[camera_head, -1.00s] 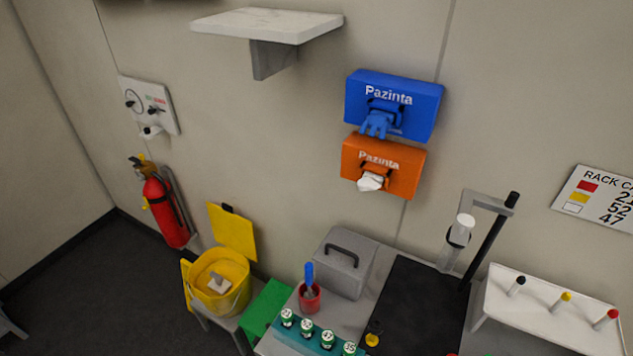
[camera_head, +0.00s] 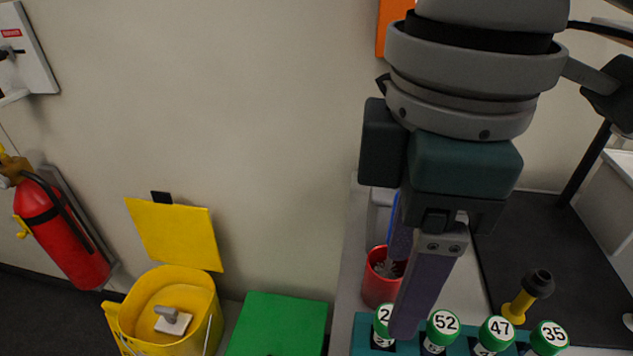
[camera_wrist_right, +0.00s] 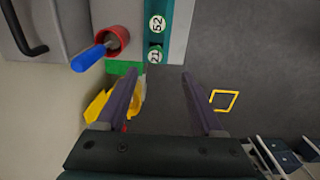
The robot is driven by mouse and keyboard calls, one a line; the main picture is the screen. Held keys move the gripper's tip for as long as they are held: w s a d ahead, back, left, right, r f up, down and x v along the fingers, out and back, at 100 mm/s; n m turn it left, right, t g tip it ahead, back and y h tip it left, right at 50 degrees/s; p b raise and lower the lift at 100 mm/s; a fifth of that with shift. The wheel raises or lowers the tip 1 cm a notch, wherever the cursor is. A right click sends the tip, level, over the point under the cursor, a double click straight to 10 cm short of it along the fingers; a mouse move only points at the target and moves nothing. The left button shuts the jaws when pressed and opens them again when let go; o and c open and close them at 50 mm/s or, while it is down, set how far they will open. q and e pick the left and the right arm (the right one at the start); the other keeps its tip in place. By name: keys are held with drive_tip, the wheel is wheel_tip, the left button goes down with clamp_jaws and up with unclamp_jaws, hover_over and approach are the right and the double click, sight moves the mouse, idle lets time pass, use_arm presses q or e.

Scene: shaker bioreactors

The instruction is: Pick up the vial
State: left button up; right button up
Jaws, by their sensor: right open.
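Several vials with green, numbered caps stand in a teal rack (camera_head: 400,348) at the bottom of the head view. They are vial 52 (camera_head: 443,324), vial 47 (camera_head: 497,330), vial 35 (camera_head: 550,336) and a vial partly hidden by my finger (camera_head: 381,322). The wrist view shows that one as vial 21 (camera_wrist_right: 154,55), with vial 52 (camera_wrist_right: 157,24) beyond it. My right gripper (camera_head: 404,318) is open and empty, pointing down above the rack's left end. In the wrist view, vial 21 appears between and just beyond its fingertips (camera_wrist_right: 161,73). My left gripper is not in view.
A red cup (camera_head: 376,285) with a blue-handled tool (camera_wrist_right: 88,58) stands close behind the rack. A black mat (camera_head: 560,260) with a yellow, black-topped piece (camera_head: 525,297) lies to the right. A green box (camera_head: 280,325) and yellow bucket (camera_head: 208,322) are at left.

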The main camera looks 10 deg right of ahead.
hover_over(382, 341)
drive_tip(key=f, duration=0.4)
drive_tip(key=shift+d+f, duration=0.2)
drive_tip(key=f, duration=0.5)
drive_tip(key=shift+w+d+f, duration=0.1)
drive_tip(key=shift+w+f, duration=0.1)
drive_tip(key=shift+w, duration=0.15)
clamp_jaws()
